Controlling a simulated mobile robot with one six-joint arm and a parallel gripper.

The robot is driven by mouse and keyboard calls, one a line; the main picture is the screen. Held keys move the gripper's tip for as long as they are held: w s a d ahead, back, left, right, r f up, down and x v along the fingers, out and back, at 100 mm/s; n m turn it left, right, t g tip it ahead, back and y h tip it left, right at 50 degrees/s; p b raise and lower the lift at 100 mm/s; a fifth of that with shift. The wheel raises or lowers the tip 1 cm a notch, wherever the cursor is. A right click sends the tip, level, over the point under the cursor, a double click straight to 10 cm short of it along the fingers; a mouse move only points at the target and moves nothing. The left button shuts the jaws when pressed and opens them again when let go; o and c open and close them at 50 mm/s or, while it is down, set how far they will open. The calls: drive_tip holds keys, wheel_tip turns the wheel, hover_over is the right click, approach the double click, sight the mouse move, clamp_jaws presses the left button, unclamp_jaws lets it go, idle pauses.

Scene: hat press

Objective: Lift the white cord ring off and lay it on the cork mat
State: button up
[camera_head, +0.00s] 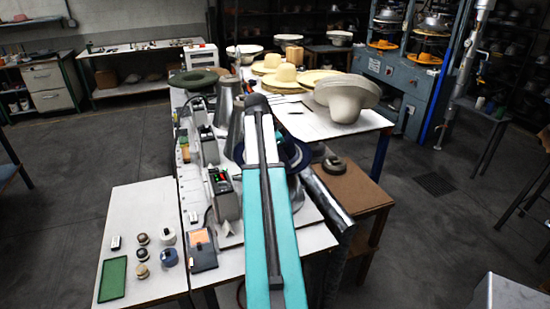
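I cannot make out a white cord ring for certain. A blue-brimmed hat or block (295,152) stands behind my teal arm, which hides much of it. A small white round piece (167,235) lies on the left table, too small to identify. No cork mat is clear; a low stand (352,192) at the right has a brown, cork-like top with a dark round object (335,164) on it. My arm reaches from the bottom edge to the middle of the bench. My gripper is not visible; the arm hides what lies beyond its far end.
Several small round pieces (142,255) and a green tray (113,279) lie on the left table. Grey devices (222,195) line the bench beside metal cones (226,100). Pale hats (346,95) stand farther back. Floor is open at the right.

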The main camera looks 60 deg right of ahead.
drive_tip(key=shift+r, duration=0.1)
clamp_jaws()
drive_tip(key=shift+r+b, duration=1.6)
drive_tip(key=shift+r, duration=3.45)
wheel_tip(320, 180, up, 12)
drive_tip(key=p, duration=0.6)
